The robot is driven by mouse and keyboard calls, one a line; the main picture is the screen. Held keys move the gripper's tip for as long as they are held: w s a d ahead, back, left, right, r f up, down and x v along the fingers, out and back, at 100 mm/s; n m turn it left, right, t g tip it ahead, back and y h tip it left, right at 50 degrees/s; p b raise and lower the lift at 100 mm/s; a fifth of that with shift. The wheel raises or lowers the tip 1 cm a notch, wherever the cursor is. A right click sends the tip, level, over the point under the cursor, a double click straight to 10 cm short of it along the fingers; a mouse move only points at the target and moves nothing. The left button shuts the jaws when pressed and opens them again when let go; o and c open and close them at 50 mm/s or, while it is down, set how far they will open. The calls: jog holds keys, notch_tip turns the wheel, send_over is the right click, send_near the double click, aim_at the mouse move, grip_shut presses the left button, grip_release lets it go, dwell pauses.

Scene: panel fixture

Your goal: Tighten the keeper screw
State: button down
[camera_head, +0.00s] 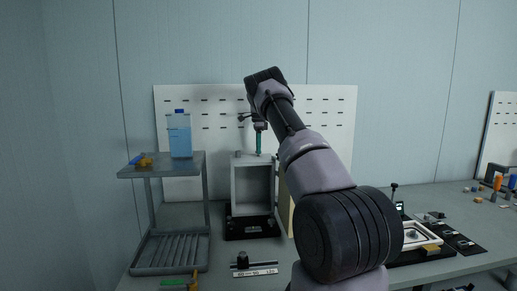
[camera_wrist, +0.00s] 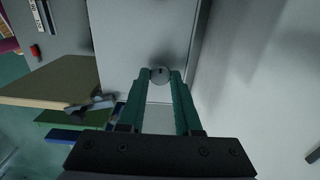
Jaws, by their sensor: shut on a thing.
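My gripper (camera_head: 258,150) points down at the top of a grey open-fronted box fixture (camera_head: 235,192) on a black base (camera_head: 252,229). In the wrist view its two teal fingers (camera_wrist: 162,79) are shut on a round grey screw head (camera_wrist: 160,74) with a dark slot mark. The screw stands at the pale top face (camera_wrist: 128,35) of the fixture. In the head view the screw is too small and hidden by the fingertips to make out. How deep it sits cannot be told.
A grey rack (camera_head: 187,166) stands left, with a blue bottle (camera_head: 179,137) and an orange-and-blue tool (camera_head: 142,160) on it. A white pegboard (camera_head: 325,140) stands behind. A white-framed tray (camera_head: 428,238) lies right. A small labelled rail (camera_head: 254,272) lies in front.

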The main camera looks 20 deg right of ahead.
dwell(0.3)
jog(key=c, duration=0.6)
grip_release()
notch_tip(320, 180, up, 11)
jog(key=shift+f, duration=0.1)
